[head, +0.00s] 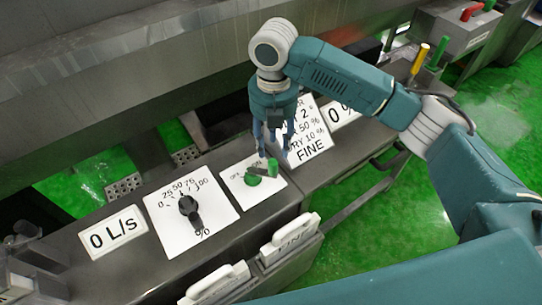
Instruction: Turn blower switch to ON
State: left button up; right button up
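A green rotary switch (262,174) sits on a small white panel (240,185) on the grey metal console. Its handle lies across the panel, with the green end raised at the right. Small lettering shows at its left, too small to read, so I cannot confirm that it is the blower switch. My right gripper (271,152) points down just above and behind the switch. Its fingers are spread, with nothing seen between them. I cannot tell whether a fingertip touches the switch. My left gripper is not in view.
A black dial (188,206) on a white percent panel and a "0 L/s" sign (113,232) stand at left. A "FINE" sign (308,146) is close behind my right gripper. Yellow and green handles (419,58) stand farther right.

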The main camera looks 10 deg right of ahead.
aim_at(273, 160)
jog(key=f, duration=0.2)
jog(key=s+f+p, duration=0.1)
jog(key=f, duration=0.1)
jog(key=shift+f, duration=0.35)
jog(key=f, duration=0.3)
jog(key=shift+w, duration=0.3)
jog(key=shift+f+p, duration=0.35)
jog(key=shift+f, duration=0.45)
jog(key=c, duration=0.5)
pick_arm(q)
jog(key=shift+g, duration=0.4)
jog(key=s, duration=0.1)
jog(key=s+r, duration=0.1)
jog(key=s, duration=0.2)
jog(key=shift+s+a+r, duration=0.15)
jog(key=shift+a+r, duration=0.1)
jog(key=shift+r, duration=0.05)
pick_arm(e)
grip_shut()
